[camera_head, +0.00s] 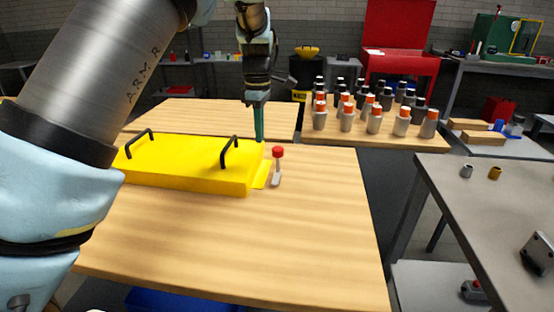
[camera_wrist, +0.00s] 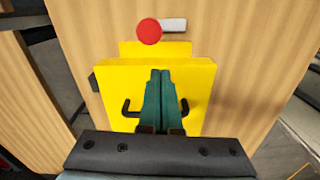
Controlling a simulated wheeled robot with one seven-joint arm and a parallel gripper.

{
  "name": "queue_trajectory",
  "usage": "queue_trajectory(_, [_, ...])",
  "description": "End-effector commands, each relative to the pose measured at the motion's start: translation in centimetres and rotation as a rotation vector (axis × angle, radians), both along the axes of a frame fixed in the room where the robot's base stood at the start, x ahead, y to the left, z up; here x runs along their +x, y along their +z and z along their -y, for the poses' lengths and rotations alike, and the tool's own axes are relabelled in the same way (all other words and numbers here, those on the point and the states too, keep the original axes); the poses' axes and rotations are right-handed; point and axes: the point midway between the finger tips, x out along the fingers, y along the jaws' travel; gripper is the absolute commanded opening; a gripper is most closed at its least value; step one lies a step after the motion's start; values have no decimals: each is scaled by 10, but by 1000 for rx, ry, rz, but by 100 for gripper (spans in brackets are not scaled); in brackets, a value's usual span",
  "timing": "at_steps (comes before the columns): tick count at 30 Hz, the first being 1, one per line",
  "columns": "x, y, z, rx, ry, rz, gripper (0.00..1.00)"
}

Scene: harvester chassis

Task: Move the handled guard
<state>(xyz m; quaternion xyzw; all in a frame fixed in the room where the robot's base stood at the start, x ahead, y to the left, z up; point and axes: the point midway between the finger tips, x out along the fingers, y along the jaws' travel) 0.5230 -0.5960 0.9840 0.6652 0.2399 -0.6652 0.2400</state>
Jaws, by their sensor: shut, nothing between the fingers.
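The handled guard (camera_head: 190,172) is a yellow slab lying on the wooden table, with two black handles on top. In the wrist view the guard (camera_wrist: 197,75) lies beneath my fingers, with a black handle partly showing on each side of them. My gripper (camera_head: 259,138) has teal fingers pointing down, above the guard's right end near the right handle (camera_head: 229,151). In the wrist view my gripper (camera_wrist: 160,75) has its fingers pressed together with nothing between them. I cannot tell whether the fingertips touch the guard.
A red-topped grey part (camera_head: 277,165) stands just right of the guard. Several orange- and black-capped bottles (camera_head: 374,118) stand on a table behind. A grey bench (camera_head: 495,200) is on the right. The front of the wooden table (camera_head: 290,240) is clear.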

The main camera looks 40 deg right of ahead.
Motion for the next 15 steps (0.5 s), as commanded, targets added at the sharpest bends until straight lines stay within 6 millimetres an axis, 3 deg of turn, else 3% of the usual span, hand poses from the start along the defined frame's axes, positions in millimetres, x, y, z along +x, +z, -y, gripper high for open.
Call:
queue_trajectory(5, [0,-18,-1,4,8,-2,0])
queue_trajectory(15, [0,-77,-2,3,7,-1,0])
